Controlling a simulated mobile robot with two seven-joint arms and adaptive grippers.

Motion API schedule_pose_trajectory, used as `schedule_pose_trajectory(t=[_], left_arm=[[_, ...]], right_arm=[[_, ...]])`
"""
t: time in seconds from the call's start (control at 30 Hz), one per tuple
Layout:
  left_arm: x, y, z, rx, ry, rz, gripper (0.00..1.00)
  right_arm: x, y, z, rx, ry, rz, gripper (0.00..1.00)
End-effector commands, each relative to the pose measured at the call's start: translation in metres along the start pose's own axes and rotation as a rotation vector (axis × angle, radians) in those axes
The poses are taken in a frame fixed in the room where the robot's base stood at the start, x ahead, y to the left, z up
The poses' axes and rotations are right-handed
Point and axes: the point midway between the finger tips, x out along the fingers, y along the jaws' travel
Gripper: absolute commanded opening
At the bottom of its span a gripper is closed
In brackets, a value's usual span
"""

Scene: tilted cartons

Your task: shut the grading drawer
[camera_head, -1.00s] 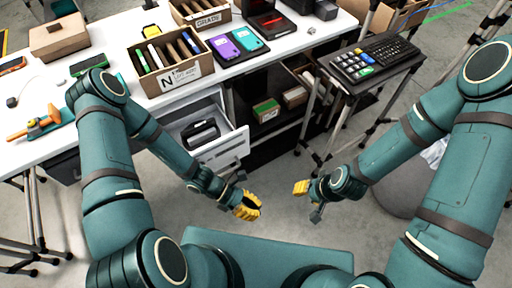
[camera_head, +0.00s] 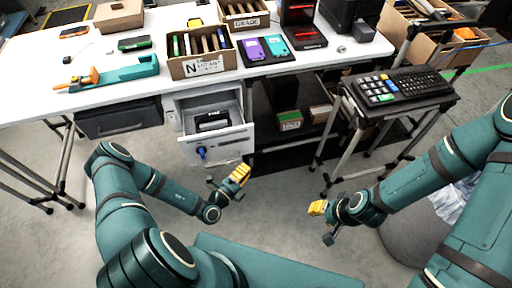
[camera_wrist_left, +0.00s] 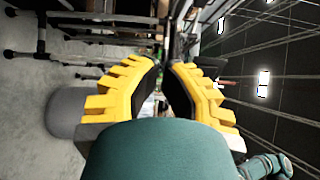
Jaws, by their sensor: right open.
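A white drawer (camera_head: 222,146) under the worktable stands pulled out in the head view. A black object (camera_head: 212,121) lies inside it, and a blue knob or key (camera_head: 201,153) sticks out from its front. My left gripper (camera_head: 238,177) is in front of and below the drawer front, apart from it. In the left wrist view its yellow fingers (camera_wrist_left: 163,72) curve toward each other with their tips close; whether they touch is unclear. Nothing shows held between them. My right gripper (camera_head: 322,222) is open and empty over the floor, well right of the drawer.
The worktable (camera_head: 50,104) carries a carton marked N (camera_head: 200,68), a GRADE carton (camera_head: 245,22) and several devices. A dark closed drawer (camera_head: 118,118) is at left. A stand with a keyboard (camera_head: 402,84) is at right. The floor before the drawer is clear.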

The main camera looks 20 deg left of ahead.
Motion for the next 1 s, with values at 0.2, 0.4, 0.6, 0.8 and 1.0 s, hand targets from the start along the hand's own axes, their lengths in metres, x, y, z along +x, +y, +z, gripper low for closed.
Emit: schedule_pose_trajectory(t=[0.2,0.4,0.6,0.8,1.0], left_arm=[[-0.004,0.010,0.022,-0.052,-0.118,0.009,0.00],[0.017,0.011,0.024,-0.051,-0.119,0.007,0.00],[0.055,0.011,0.028,-0.050,-0.117,0.007,0.00],[0.093,0.012,0.032,-0.050,-0.116,0.008,0.00],[0.111,0.013,0.054,-0.048,-0.118,0.009,0.00]], right_arm=[[0.000,0.000,0.000,0.000,0.000,0.000,0.41],[0.002,0.001,0.001,-0.001,-0.001,-0.001,0.41],[0.006,0.002,0.003,-0.002,-0.005,-0.001,0.41],[0.011,0.004,0.005,-0.003,-0.009,-0.001,0.41],[0.015,0.005,0.007,-0.005,-0.014,-0.002,0.41]])
